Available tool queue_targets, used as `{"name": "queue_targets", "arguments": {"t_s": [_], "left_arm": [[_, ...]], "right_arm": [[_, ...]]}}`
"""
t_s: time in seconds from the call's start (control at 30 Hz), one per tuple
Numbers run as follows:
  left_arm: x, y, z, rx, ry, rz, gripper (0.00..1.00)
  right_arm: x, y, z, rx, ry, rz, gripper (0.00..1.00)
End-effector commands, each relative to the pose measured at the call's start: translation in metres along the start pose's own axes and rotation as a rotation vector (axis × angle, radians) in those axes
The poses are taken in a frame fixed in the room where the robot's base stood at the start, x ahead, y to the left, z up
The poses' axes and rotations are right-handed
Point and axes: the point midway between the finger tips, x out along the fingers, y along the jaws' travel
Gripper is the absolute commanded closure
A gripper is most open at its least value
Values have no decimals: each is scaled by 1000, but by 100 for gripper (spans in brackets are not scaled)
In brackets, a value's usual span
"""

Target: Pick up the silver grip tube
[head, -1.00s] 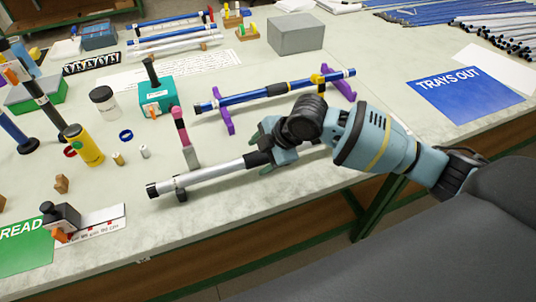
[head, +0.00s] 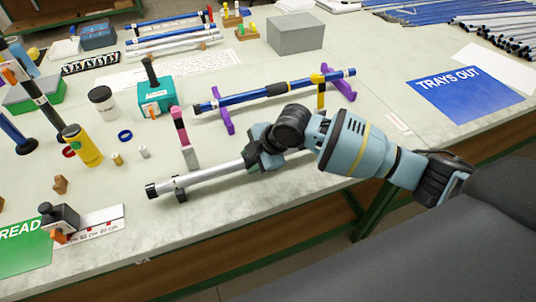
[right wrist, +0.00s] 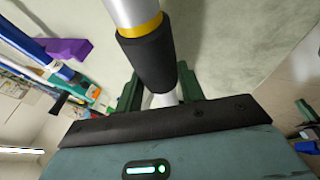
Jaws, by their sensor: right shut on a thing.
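The silver grip tube (head: 215,173) lies along the front of the table, its black-capped left end on a dark support (head: 180,189). My right gripper (head: 262,154) is around the tube near its black grip and hides that part in the head view. In the right wrist view, the green fingers (right wrist: 155,97) stand on both sides of the tube, shut on it at the black grip (right wrist: 148,60). A yellow ring (right wrist: 139,27) and silver tube show beyond the grip. I cannot tell any clear gap between tube and support. My left gripper is not in view.
A blue tube (head: 245,97) rests on purple stands (head: 225,118) just behind. A pink-and-grey upright piece (head: 183,135) stands close behind the silver tube. A grey block (head: 295,34) and a blue "TRAYS OUT" sheet (head: 463,95) lie farther off. The table's front edge is near.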

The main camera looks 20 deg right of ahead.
Motion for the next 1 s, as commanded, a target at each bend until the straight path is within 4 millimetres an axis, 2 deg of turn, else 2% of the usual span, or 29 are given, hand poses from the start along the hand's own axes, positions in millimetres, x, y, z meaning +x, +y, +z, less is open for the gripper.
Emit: {"name": "queue_targets", "arguments": {"t_s": [0.37, 0.53, 0.67, 1.0], "left_arm": [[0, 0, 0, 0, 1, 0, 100], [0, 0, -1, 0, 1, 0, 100], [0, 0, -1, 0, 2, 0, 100], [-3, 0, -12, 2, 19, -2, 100]], "right_arm": [[-4, 2, -2, 0, 1, 2, 86], [-16, 8, -7, -1, 1, 2, 86], [-33, 17, -14, -3, 2, 4, 86], [-60, -56, -48, -5, 3, -1, 86]]}}
